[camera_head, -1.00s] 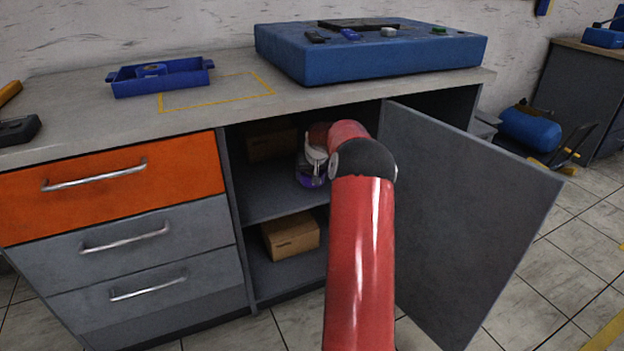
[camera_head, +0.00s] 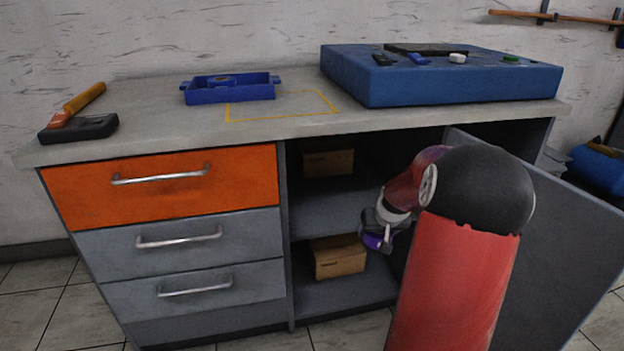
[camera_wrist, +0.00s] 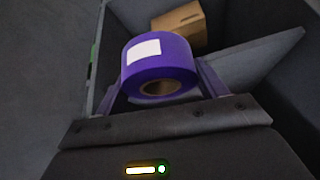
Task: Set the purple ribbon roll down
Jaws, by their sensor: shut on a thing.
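The purple ribbon roll (camera_wrist: 165,72) has a white label and a brown core, and shows large in the wrist view. My gripper (camera_wrist: 160,90) is shut on it, with one finger on each side. In the head view the roll (camera_head: 374,241) is a small purple patch at the tip of my gripper (camera_head: 380,236). It is held in front of the open cabinet, about level with the lower compartment. My own arm hides part of the cabinet opening.
The cabinet's grey door (camera_head: 575,215) stands open at right. Cardboard boxes sit on the upper shelf (camera_head: 328,163) and in the lower compartment (camera_head: 338,258). The counter holds a blue tray (camera_head: 232,94), a yellow outlined free area (camera_head: 285,105) and a blue machine (camera_head: 440,82).

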